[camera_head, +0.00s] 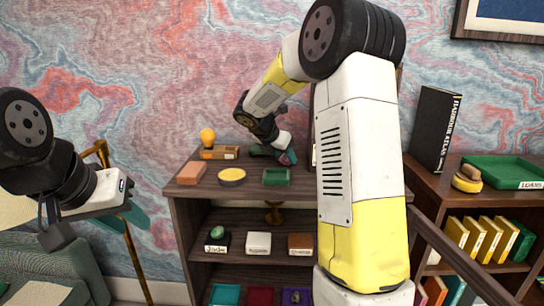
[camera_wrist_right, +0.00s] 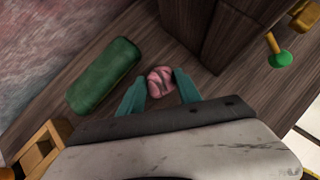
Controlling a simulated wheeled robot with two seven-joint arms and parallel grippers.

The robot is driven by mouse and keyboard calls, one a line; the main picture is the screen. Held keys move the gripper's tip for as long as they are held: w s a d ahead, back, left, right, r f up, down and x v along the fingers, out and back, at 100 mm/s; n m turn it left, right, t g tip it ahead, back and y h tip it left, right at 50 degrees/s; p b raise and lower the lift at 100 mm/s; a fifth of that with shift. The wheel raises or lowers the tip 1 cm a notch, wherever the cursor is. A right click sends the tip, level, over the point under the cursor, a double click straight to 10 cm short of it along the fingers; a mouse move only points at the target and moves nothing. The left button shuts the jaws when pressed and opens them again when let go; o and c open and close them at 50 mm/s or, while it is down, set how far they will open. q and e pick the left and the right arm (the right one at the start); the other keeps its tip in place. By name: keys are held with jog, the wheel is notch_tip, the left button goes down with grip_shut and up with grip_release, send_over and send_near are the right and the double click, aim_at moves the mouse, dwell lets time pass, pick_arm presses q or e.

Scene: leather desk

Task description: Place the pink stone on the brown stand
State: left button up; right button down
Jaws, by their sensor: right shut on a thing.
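The pink stone (camera_wrist_right: 161,80) is between the teal fingertips of my right gripper (camera_wrist_right: 160,87), which is shut on it, just above the dark wood shelf top. In the head view my right gripper (camera_head: 287,156) is at the back of the shelf top, with a small pink patch of the stone showing. The brown stand (camera_head: 300,241) is on the shelf level below, at the right of a row of stands, with a white label in front and nothing on it. My left gripper (camera_head: 134,210) hangs at the left, away from the shelf; its finger opening is unclear.
A white stand (camera_head: 258,241) and a dark stand with a green stone (camera_head: 217,233) are beside the brown one. A green roll (camera_wrist_right: 104,76) lies near my right gripper.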

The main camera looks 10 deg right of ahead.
jog(key=c, duration=0.8)
grip_release()
jog(key=shift+c, duration=0.2)
